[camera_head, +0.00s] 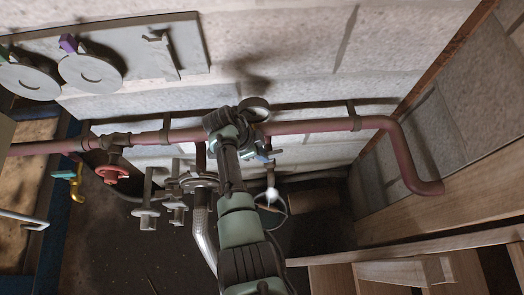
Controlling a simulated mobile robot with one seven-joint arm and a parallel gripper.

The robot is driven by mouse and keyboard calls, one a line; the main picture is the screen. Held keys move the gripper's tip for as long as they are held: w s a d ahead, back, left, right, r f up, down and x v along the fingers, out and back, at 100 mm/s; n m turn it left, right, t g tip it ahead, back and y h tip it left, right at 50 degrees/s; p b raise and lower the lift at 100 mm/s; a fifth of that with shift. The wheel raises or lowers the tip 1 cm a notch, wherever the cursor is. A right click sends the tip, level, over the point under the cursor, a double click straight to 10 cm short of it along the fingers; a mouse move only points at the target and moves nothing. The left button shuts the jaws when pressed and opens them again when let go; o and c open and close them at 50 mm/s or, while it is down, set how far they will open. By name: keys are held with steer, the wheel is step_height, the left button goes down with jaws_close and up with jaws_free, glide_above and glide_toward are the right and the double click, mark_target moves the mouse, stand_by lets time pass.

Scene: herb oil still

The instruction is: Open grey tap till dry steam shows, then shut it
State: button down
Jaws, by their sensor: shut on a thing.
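A red-brown pipe (310,126) runs across the pale block wall. My arm reaches up from the bottom of the view and bends over in front of the pipe. My gripper (264,154) is just below the pipe, shut on what looks like the handle of the grey tap (271,172); the handle is mostly hidden. The tap's thin grey spout points down. A small bright white patch (271,194) shows at its lower end, above a dark round rim (284,208). I cannot tell whether the patch is steam, wet or dry, or water.
Left of my arm are a red handwheel (112,174), a yellow tap (76,182), grey fittings (147,208) and a silver hose (203,232). A grey panel with dials (130,52) hangs above. Wooden boards (450,205) stand at right.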

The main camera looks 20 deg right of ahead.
steer(key=shift+s+r, duration=0.1)
steer(key=n+t+p, duration=0.1)
steer(key=n, duration=0.1)
steer(key=s+n+t+p, duration=0.1)
steer(key=n+p, duration=0.1)
steer(key=n, duration=0.1)
steer(key=n+t+p, duration=0.1)
steer(key=n+p, duration=0.1)
steer(key=n, duration=0.1)
steer(key=shift+s+d+y, duration=0.3)
steer(key=shift+s, duration=0.05)
steer(key=n, duration=0.1)
steer(key=n+t, duration=0.1)
steer(key=n+y+p, duration=0.1)
steer(key=n, duration=0.1)
steer(key=shift+s+d, duration=0.25)
steer(key=shift+d, duration=0.05)
steer(key=shift+s+d+n+t+y+p, duration=0.15)
steer(key=shift+n+y, duration=0.1)
steer(key=shift+n, duration=0.5)
steer(key=shift+w+d+n+t+y+p, duration=0.1)
steer(key=shift+n+t+y, duration=0.15)
steer(key=shift+n, duration=0.45)
steer(key=shift+s+d+n+t+y+p, duration=0.15)
steer(key=shift+n+y, duration=0.15)
steer(key=shift+n, duration=0.45)
steer(key=shift+w, duration=0.1)
steer(key=c, duration=0.8)
jaws_free()
steer(key=shift+c, duration=0.2)
